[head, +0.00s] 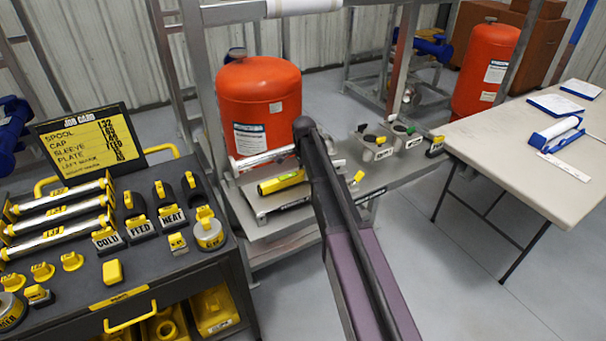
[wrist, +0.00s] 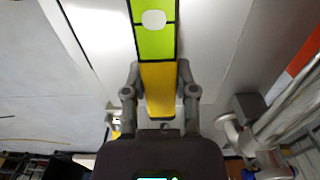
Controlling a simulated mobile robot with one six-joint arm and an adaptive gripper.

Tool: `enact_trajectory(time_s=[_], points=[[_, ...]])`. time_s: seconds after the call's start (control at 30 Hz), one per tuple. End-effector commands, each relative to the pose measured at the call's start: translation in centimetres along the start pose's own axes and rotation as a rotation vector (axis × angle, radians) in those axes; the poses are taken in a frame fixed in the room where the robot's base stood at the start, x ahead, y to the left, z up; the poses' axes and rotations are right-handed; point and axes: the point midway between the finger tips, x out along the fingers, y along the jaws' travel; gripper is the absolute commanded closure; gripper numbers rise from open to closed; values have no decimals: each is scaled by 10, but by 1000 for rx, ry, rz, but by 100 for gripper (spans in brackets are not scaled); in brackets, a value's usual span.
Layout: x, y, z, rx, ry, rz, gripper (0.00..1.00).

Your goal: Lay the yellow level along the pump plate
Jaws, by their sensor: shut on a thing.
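The yellow level (head: 282,182) shows low in front of the left red tank, over the grey pump plate (head: 262,207). Its right end is hidden behind my arm. In the wrist view the level (wrist: 154,42) runs straight away from my gripper (wrist: 160,88), with a pale window in its green part. My gripper is shut on the level's yellow near end, one finger on each side. In the head view my arm hides the gripper. I cannot tell whether the level touches the plate.
The red tank (head: 259,98) stands just behind the plate, with a silver pipe (head: 263,157) in front of it. A black cart (head: 90,275) with labelled yellow-and-black parts is at left. A pale table (head: 520,150) is at right. Open floor lies between.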

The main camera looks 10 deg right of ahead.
Motion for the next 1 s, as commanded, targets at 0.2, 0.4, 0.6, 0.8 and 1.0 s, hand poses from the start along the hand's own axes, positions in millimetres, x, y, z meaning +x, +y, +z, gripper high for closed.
enact_trajectory(time_s=[0.2,0.4,0.6,0.8,1.0], points=[[2,0,0,0,0,0,100],[6,0,0,0,0,0,100],[6,0,0,0,0,0,100],[6,0,0,0,1,0,49],[6,0,0,0,0,0,23]])
